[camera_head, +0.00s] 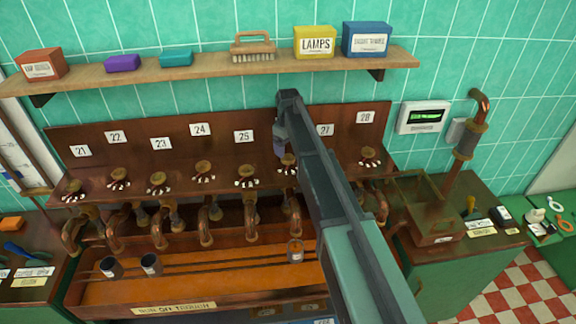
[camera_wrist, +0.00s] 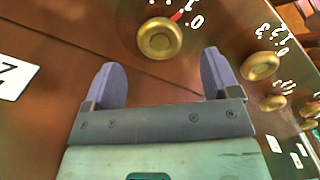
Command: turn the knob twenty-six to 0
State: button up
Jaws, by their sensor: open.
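The row of brass knobs runs along a brown wooden panel in the head view. Knob twenty-six (camera_head: 288,160) sits between the knobs under plates 25 and 27; my arm hides its number plate. My gripper (camera_head: 279,148) hangs just above that knob. In the wrist view a round brass knob (camera_wrist: 158,38) lies just beyond and between the two fingertips of my gripper (camera_wrist: 160,72). The jaws are apart and nothing is held. A red mark shows beside the knob, near a white 0; I cannot tell exactly which number it points to.
Neighbouring knobs (camera_wrist: 260,65) stand close on the right in the wrist view. Copper taps (camera_head: 205,232) hang below the panel over a trough with several small cups (camera_head: 150,265). A shelf (camera_head: 200,72) with boxes and a brush runs above.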

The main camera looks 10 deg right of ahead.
aim_at(288, 157)
notch_tip(288, 157, down, 5)
jog(key=b, duration=0.3)
jog(key=shift+r, duration=0.1)
jog(key=shift+c, duration=0.2)
jog(key=c, duration=0.9)
jog(key=shift+m, duration=3)
